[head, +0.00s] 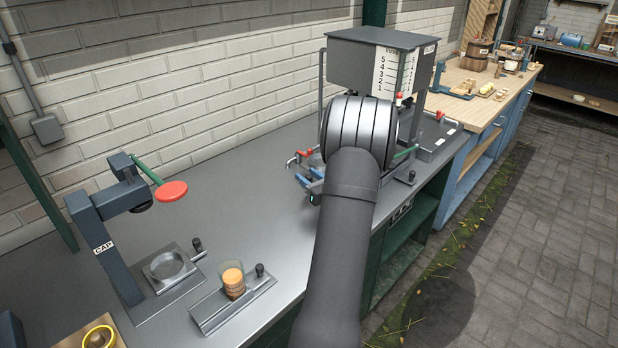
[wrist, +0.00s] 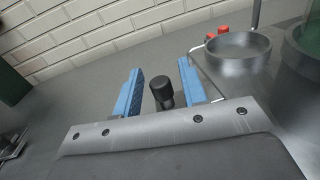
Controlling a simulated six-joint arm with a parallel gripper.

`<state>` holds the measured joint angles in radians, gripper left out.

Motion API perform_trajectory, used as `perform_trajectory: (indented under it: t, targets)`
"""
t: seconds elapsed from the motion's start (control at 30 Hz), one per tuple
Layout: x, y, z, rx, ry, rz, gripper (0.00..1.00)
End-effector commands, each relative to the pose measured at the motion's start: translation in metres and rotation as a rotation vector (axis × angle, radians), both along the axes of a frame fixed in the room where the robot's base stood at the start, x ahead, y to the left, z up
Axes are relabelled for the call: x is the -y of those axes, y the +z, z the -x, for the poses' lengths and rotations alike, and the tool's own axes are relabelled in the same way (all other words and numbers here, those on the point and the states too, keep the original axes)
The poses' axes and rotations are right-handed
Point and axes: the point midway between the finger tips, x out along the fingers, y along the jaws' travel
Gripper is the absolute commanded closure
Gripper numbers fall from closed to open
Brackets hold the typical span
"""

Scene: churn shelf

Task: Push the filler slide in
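The filler (head: 372,68), a grey box with a number scale, stands at the back of the metal bench. A black knob (wrist: 161,92) on a short stem, apparently the filler slide's handle, stands between my gripper's blue fingers in the wrist view. My gripper (wrist: 160,72) is open, with a gap on each side of the knob. In the head view my gripper (head: 311,180) is low in front of the filler, mostly hidden by my arm. A round metal ring (wrist: 238,52) lies beyond the right finger. The slide's plate is largely hidden.
Left on the bench stand the CAP press (head: 103,225) with its red-ended lever and a plate holding a glass jar (head: 232,279). A red-tipped part (wrist: 221,30) and a dark greenish cylinder (wrist: 304,50) are near the ring. The middle of the bench is clear.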

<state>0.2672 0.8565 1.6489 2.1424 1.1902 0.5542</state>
Motion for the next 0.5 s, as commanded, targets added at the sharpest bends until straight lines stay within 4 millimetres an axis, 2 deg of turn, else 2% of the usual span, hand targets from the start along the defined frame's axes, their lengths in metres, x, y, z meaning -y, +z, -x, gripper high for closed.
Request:
perform_trajectory:
  t: [0.03, 0.2, 0.5]
  targets:
    - [0.0001, 0.0000, 0.0002, 0.000, 0.000, 0.000, 0.70]
    - [0.0002, 0.0000, 0.0002, 0.000, 0.000, 0.000, 1.00]
    - [0.0064, 0.0001, -0.0062, 0.001, 0.000, -0.001, 1.00]
